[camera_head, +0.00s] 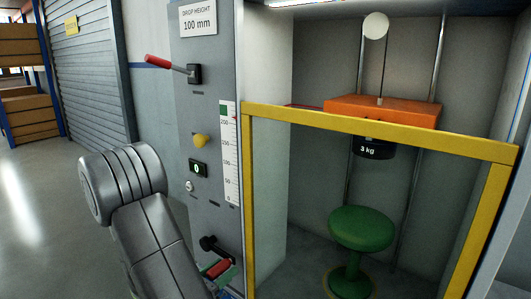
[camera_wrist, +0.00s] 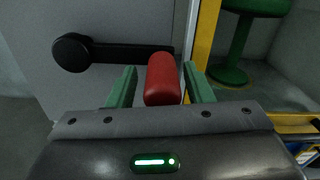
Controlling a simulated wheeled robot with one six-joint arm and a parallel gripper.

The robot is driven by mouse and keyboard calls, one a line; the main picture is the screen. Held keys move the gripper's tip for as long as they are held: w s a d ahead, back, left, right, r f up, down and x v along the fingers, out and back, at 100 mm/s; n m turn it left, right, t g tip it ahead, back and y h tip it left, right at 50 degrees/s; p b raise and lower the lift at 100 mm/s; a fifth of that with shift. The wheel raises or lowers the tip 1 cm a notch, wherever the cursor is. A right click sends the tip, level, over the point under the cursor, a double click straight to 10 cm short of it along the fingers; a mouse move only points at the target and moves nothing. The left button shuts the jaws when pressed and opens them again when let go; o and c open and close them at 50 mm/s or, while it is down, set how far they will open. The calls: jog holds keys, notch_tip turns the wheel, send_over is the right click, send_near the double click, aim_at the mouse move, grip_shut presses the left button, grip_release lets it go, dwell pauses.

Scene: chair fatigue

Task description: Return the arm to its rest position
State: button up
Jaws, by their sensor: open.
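My gripper (camera_wrist: 159,72) is open, with its two green fingers on either side of a red crank grip (camera_wrist: 164,80). I cannot tell whether the fingers touch the grip. The grip sits at the end of a black crank arm (camera_wrist: 125,53) on the grey machine panel. In the head view my grey arm (camera_head: 150,235) reaches from the lower middle to the panel's foot, where the red grip (camera_head: 219,268) shows beside the crank's black hub (camera_head: 208,243). The gripper itself is mostly hidden there behind the arm.
A yellow guard frame (camera_head: 380,131) fronts the test bay. A red-handled lever (camera_head: 160,62) and yellow knob (camera_head: 200,140) project from the panel. Open floor (camera_head: 40,220) lies left.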

jog(key=shift+a+f+m+b, duration=0.25)
jog(key=shift+f+m+b, duration=0.45)
jog(key=shift+b, duration=0.15)
jog(key=v, duration=0.7)
jog(key=shift+p, duration=0.45)
jog(key=shift+d+r, duration=0.1)
jog(key=shift+d, duration=0.05)
